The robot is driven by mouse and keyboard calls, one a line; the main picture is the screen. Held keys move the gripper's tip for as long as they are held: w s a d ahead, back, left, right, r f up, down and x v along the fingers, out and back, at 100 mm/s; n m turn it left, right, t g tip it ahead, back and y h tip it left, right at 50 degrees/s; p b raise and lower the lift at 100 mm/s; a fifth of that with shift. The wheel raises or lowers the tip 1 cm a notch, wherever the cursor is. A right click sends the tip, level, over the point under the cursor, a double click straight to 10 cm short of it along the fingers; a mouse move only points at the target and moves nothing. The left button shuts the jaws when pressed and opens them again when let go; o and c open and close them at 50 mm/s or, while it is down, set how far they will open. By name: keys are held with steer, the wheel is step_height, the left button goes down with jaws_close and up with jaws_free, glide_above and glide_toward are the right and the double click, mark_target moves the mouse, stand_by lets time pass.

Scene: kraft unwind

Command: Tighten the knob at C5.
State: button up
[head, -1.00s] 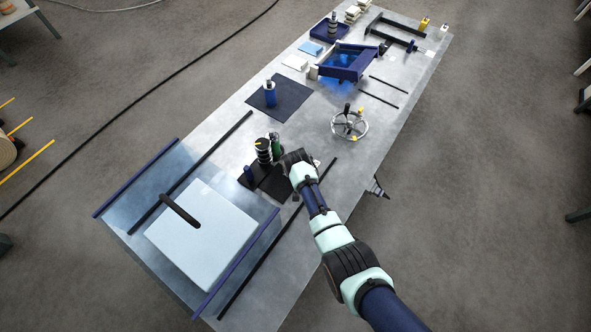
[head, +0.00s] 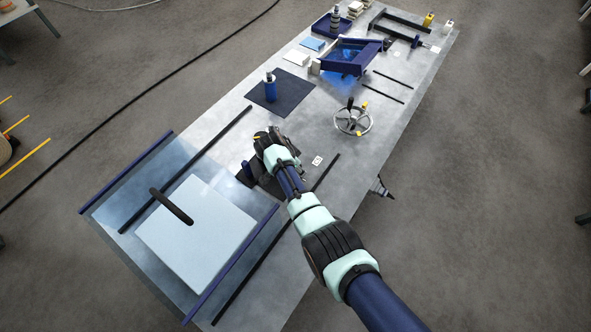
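My gripper (head: 266,143) is over the dark stand (head: 246,182) on the near-middle part of the table. The black ringed knob that stood there is almost wholly hidden behind the gripper. A small yellow mark (head: 257,139) shows at the gripper's far left edge; I cannot tell whether it is on the knob. I cannot see the fingertips clearly, nor whether they touch the knob. A white tag with a dark mark (head: 317,161) lies right of the gripper; its print is too small to read as C5.
A spoked handwheel (head: 353,121) stands to the right. A blue cylinder (head: 270,90) stands on a dark mat (head: 291,99) behind. A pale panel with a black handle (head: 205,240) lies at front left. Dark rods (head: 325,173) lie along the table. A blue frame (head: 347,63) is farther back.

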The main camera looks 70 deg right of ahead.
steer(key=shift+d+r+m+b, duration=0.2)
steer(key=shift+m+b, duration=0.25)
steer(key=shift+m, duration=0.15)
steer(key=shift+g, duration=0.3)
steer(key=o, duration=1.2)
steer(key=shift+c, duration=0.2)
steer(key=shift+a+f, duration=0.1)
steer(key=v, duration=1.2)
